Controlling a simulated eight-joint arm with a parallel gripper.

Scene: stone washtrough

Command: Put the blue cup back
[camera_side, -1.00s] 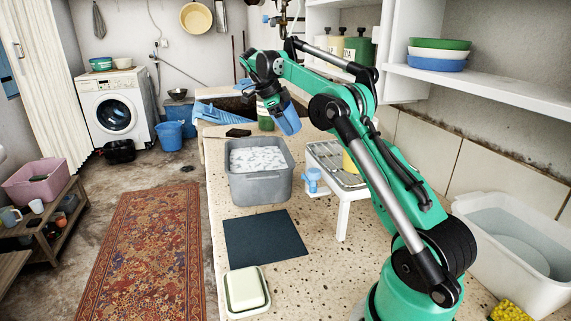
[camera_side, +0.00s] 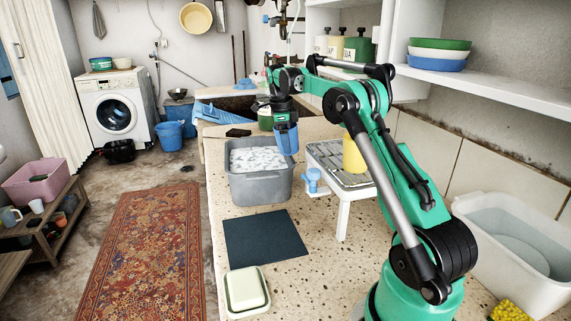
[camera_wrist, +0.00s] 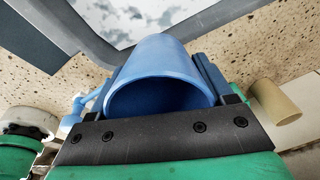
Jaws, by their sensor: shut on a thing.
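The blue cup (camera_side: 287,140) is held in my gripper (camera_side: 286,128), above the right edge of the grey basin in the side view. In the wrist view the blue cup (camera_wrist: 160,75) sits between the two fingers of my gripper (camera_wrist: 165,88), its open mouth facing the camera. The gripper is shut on the cup. The cup hangs nearly upright in the side view. A white rack (camera_side: 334,160) stands right of the basin, with a yellow cup (camera_side: 353,154) on it. A light blue piece (camera_side: 313,181) sits at the rack's left side.
The grey basin (camera_side: 259,187) holds foamy water. A dark mat (camera_side: 265,238) and a soap dish (camera_side: 247,291) lie in front of it on the speckled counter. A white tub (camera_side: 515,250) stands at the right. A shelf (camera_side: 490,88) hangs above.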

